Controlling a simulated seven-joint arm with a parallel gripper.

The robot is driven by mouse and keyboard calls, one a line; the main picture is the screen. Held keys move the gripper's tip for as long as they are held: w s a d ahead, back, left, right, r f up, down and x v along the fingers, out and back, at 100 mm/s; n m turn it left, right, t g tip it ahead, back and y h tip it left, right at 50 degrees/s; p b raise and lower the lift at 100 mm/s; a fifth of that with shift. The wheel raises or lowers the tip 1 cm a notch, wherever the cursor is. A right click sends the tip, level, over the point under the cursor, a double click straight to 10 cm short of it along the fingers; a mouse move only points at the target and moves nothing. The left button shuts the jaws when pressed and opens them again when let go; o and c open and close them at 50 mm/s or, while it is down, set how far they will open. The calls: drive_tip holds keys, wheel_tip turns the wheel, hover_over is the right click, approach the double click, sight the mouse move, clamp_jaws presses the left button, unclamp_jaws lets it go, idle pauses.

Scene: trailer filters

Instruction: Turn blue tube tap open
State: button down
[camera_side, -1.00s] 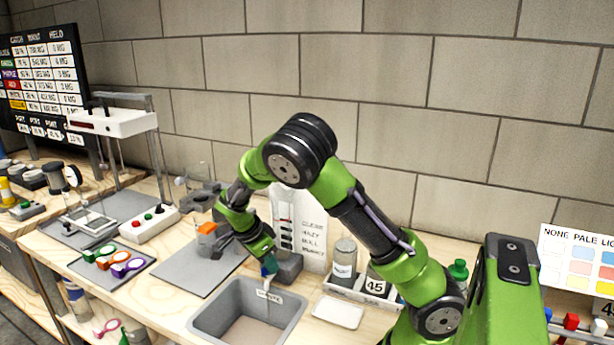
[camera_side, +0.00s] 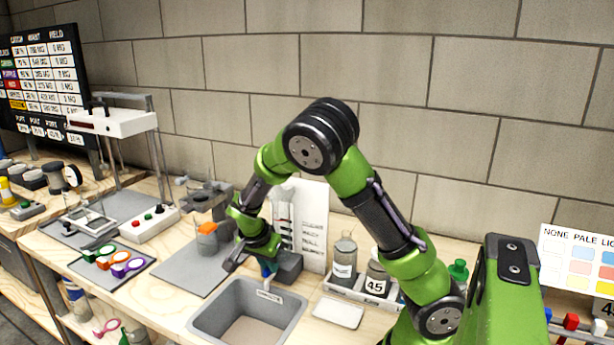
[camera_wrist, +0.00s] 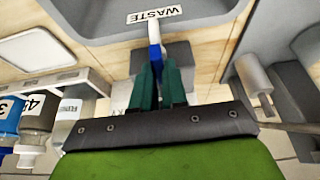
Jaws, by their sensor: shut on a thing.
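My gripper (camera_side: 267,266) is low at the back edge of the grey waste bin, in front of a grey block. In the wrist view its dark green fingers (camera_wrist: 160,85) are shut on a slim blue and white piece (camera_wrist: 154,32), which points toward the bin's WASTE label. The fingers hide its lower part, and I cannot tell whether this piece is the tube's tap. Only a little blue shows between the fingers in the side view. No liquid flow is visible.
The grey waste bin (camera_side: 207,319) stands directly in front. A tray with bottles (camera_side: 377,279) and a white dish (camera_side: 338,312) are to the right. A metal stand with an orange piece (camera_side: 207,228) is at left, near a mat with coloured rings (camera_side: 127,264).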

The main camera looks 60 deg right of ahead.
drive_tip(key=c, duration=1.2)
unclamp_jaws()
drive_tip(key=shift+o, duration=0.2)
drive_tip(key=v, duration=1.7)
